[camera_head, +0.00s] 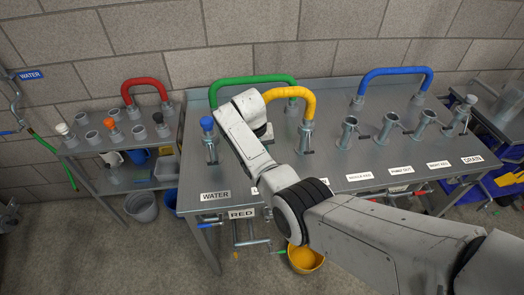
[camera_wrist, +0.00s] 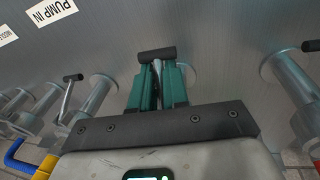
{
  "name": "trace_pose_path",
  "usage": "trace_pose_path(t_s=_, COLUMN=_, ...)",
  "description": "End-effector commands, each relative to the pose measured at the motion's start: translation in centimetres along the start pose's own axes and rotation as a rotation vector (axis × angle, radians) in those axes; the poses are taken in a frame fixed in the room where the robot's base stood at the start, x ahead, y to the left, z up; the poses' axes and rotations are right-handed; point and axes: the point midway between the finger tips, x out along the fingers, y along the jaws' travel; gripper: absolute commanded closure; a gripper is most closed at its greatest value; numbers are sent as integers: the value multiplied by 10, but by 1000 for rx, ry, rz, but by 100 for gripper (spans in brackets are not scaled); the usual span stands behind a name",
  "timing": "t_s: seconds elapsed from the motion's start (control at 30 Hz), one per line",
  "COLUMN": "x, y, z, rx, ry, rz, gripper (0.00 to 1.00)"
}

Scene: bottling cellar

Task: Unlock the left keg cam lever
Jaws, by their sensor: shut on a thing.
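In the wrist view my gripper (camera_wrist: 158,84) has its two green fingers closed around a cam lever (camera_wrist: 155,53). The lever's dark crossbar shows just past the fingertips, and most of its rod is hidden between them. The metal fitting behind it (camera_wrist: 184,76) is partly covered by the fingers. This fitting stands between the one beside the PUMP IN label (camera_wrist: 52,11) and another at the right. No label for the held lever is readable. In the head view my arm hides the fingers and the lever.
The steel bench (camera_head: 338,163) carries a blue-capped fitting (camera_head: 208,137), several open fittings and green (camera_head: 238,84), yellow (camera_head: 287,92) and blue (camera_head: 395,72) hoses. In the wrist view, neighbouring levers (camera_wrist: 73,77) stand close on both sides. A yellow bucket (camera_head: 305,261) is on the floor.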

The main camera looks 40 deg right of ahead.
Motion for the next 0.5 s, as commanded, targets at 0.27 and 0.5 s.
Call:
trace_pose_path(t_s=0.27, x=-5, y=1, z=-3, rx=1, ry=7, rz=3, gripper=100)
trace_pose_path(t_s=0.5, x=-5, y=1, z=-3, rx=2, ry=8, rz=3, gripper=84)
